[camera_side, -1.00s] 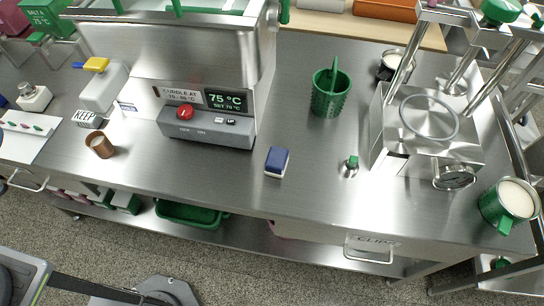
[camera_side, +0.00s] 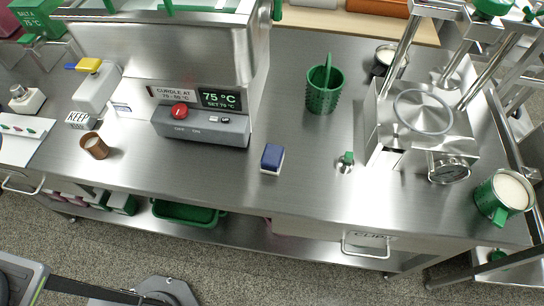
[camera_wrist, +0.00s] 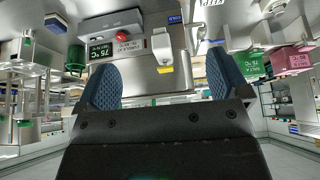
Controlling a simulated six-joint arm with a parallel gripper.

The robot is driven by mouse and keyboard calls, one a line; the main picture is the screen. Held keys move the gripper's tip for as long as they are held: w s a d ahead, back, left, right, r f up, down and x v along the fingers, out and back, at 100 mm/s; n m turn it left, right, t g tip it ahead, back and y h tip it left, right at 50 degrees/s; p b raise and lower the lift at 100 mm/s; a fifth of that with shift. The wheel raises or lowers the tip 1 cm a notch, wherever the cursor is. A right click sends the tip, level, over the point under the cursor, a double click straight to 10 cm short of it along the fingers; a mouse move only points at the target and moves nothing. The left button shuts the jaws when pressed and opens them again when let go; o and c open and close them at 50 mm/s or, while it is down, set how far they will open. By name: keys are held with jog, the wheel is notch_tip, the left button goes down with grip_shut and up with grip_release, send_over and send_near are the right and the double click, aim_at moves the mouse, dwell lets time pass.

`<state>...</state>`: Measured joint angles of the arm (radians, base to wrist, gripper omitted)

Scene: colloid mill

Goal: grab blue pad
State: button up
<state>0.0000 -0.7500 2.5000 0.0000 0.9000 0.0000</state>
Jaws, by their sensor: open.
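The blue pad (camera_side: 272,157) is a small block with a dark blue top and a white base. It lies on the steel bench, right of and nearer than the control box with the red knob. In the wrist view the blue pad (camera_wrist: 55,22) shows at the upper left, beyond my fingers. My gripper (camera_wrist: 163,78) shows in the wrist view with two blue, ridged fingers spread wide and nothing between them. It is apart from the pad. The gripper's fingers do not show in the side view.
A green cup (camera_side: 324,91) stands behind the pad. A small green-topped part (camera_side: 346,161) sits right of it, near the steel stand (camera_side: 421,118). The control box (camera_side: 201,127) is to the left, with a brown cup (camera_side: 95,146) farther left. The bench around the pad is clear.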

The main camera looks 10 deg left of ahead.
jog(key=w+d+r+m+g+h, duration=0.1)
jog(key=w+d+r+m+g, duration=0.15)
jog(key=w+d+m, duration=0.55)
jog(key=m+g, duration=0.3)
jog(key=m, duration=0.8)
send_over(272, 154)
jog(key=a, duration=0.3)
notch_tip(272, 154, down, 17)
jog(key=shift+h, duration=0.4)
jog(key=f, duration=0.3)
jog(key=d+f, duration=0.1)
jog(key=f, duration=0.4)
jog(key=shift+s+d+f, duration=0.25)
jog(key=shift+d+f, duration=0.1)
jog(key=shift+d, duration=0.05)
jog(key=shift+w+d+f, duration=0.1)
jog(key=shift+d+f, duration=0.1)
jog(key=shift+f, duration=0.75)
jog(key=shift+w+d+f, duration=0.1)
jog(key=shift+d+f, duration=0.15)
jog(key=shift+f, duration=0.7)
jog(key=shift+w+d+f, duration=0.1)
jog(key=shift+d+f, duration=0.1)
jog(key=shift+f, duration=0.75)
jog(key=shift+c, duration=0.2)
